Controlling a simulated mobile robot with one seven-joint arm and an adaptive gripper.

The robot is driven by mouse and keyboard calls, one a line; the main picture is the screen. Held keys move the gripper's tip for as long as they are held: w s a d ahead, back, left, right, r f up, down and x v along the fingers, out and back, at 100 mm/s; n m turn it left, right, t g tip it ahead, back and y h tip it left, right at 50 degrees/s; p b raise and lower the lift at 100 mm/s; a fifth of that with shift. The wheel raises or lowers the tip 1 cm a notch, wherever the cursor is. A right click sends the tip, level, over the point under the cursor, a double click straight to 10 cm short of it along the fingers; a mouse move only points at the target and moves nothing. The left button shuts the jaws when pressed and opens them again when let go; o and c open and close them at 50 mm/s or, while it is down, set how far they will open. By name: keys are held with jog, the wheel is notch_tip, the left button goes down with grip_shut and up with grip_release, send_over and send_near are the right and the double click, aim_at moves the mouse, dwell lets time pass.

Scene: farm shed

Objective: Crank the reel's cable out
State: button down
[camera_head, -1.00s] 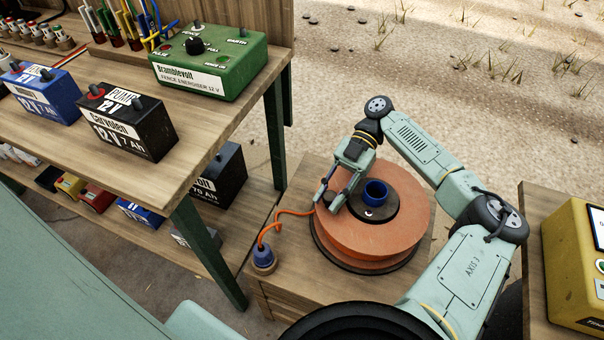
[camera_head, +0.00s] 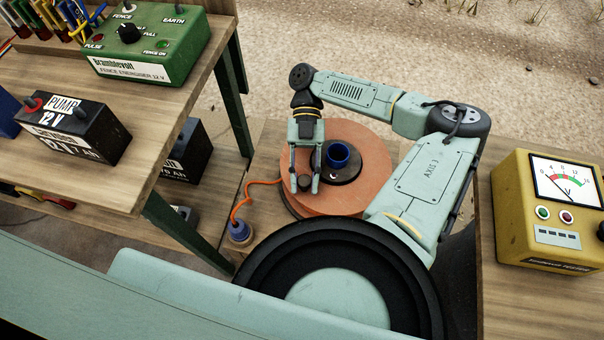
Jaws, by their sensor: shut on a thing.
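The orange cable reel (camera_head: 362,165) lies flat on a low wooden stand, with a dark hub and a blue cup-like core (camera_head: 337,154) in its middle. The orange cable (camera_head: 247,192) leaves the reel's left side and runs to a blue plug (camera_head: 239,231) on the stand. My gripper (camera_head: 304,184) points down over the reel's left front part. It is shut on the small dark crank knob (camera_head: 305,182), which shows between its fingertips. Part of the reel's front is hidden by my own body.
A workbench at left holds a green fence energiser (camera_head: 150,45) and a black pump battery (camera_head: 72,130); another black battery (camera_head: 187,152) is on its lower shelf. A yellow tester (camera_head: 545,210) stands on a wooden surface at right. Sandy ground lies open behind the reel.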

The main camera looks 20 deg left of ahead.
jog(key=shift+d, duration=0.1)
jog(key=c, duration=1.3)
grip_release()
jog(key=shift+w, duration=0.1)
jog(key=v, duration=1.2)
jog(key=shift+f, duration=0.1)
